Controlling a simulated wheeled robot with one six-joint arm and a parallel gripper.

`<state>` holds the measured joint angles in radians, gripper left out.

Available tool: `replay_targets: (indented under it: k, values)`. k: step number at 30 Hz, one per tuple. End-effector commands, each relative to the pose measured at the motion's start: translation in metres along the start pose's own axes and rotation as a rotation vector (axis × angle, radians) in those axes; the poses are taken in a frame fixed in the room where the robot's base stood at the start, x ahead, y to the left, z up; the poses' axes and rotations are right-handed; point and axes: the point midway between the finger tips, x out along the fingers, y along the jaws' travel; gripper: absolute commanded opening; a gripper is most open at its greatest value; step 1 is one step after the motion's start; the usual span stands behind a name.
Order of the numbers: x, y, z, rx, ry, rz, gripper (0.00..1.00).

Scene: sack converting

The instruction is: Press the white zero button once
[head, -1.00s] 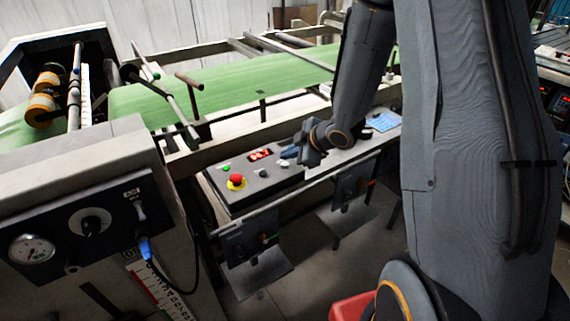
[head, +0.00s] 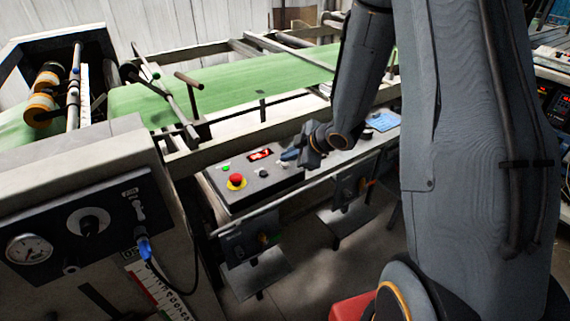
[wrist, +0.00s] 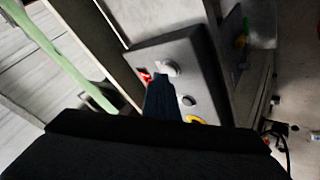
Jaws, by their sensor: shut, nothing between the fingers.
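In the head view the gripper (head: 288,157) is at the right end of the box (head: 250,193).
The box also carries a red mushroom button (head: 236,180) on a yellow ring, a green button (head: 226,168), a dark button (head: 263,173) and a red display (head: 260,155). A rail and the green conveyor web (head: 230,85) lie behind. A blue sheet (head: 382,121) lies to the right.

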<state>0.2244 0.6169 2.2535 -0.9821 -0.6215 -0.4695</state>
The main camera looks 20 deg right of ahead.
Motion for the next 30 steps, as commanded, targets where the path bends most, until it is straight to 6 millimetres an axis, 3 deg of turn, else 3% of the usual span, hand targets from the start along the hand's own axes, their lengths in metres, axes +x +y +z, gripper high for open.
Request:
replay_targets:
  k: [30]
  values:
    - [0.0058, -0.0045, 0.0044, 0.0, 0.0, -0.001, 0.0]
